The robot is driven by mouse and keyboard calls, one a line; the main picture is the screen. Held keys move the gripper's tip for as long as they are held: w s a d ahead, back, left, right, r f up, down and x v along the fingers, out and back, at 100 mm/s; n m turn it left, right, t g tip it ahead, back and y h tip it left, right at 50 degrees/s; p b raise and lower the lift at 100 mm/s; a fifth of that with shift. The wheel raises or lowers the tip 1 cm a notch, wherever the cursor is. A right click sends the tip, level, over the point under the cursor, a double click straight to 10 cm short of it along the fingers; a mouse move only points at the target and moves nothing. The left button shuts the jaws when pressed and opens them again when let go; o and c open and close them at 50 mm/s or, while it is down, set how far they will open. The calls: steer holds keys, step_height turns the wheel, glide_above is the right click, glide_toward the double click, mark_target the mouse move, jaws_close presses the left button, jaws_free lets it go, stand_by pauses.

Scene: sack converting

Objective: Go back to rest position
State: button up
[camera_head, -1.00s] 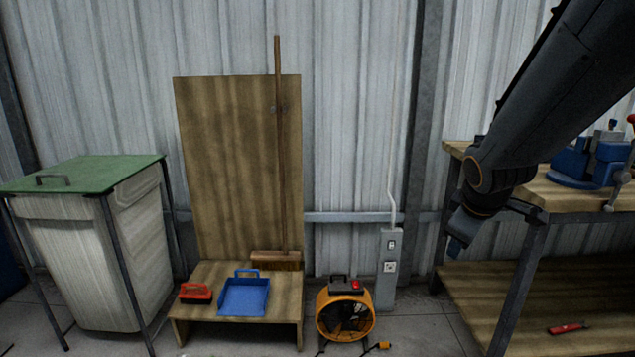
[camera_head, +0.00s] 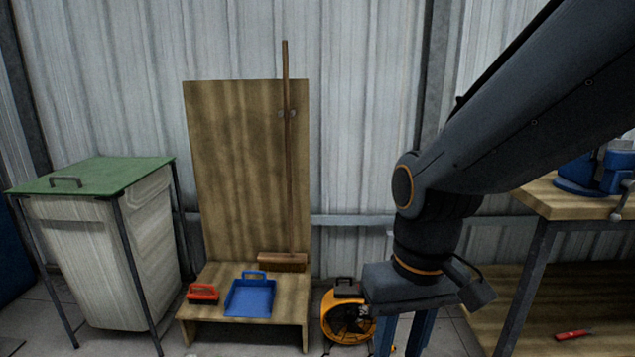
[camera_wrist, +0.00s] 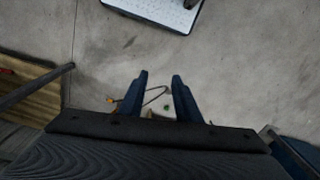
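Nothing is held. The fingertips are cut off by the bottom edge of the head view.
A low wooden stand (camera_head: 245,335) bears a blue dustpan (camera_head: 250,298) and a red brush (camera_head: 203,293). A workbench (camera_head: 560,205) stands right, a green-lidded bin (camera_head: 100,175) left.

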steer(key=d+r+m+p, duration=0.2)
steer(key=d+r+p, duration=0.5)
steer(key=p, duration=0.6)
steer(key=shift+d+r+h+p, duration=0.2)
steer(key=shift+d+h+p, duration=0.1)
steer(key=shift+d, duration=0.1)
steer(key=shift+s, duration=0.1)
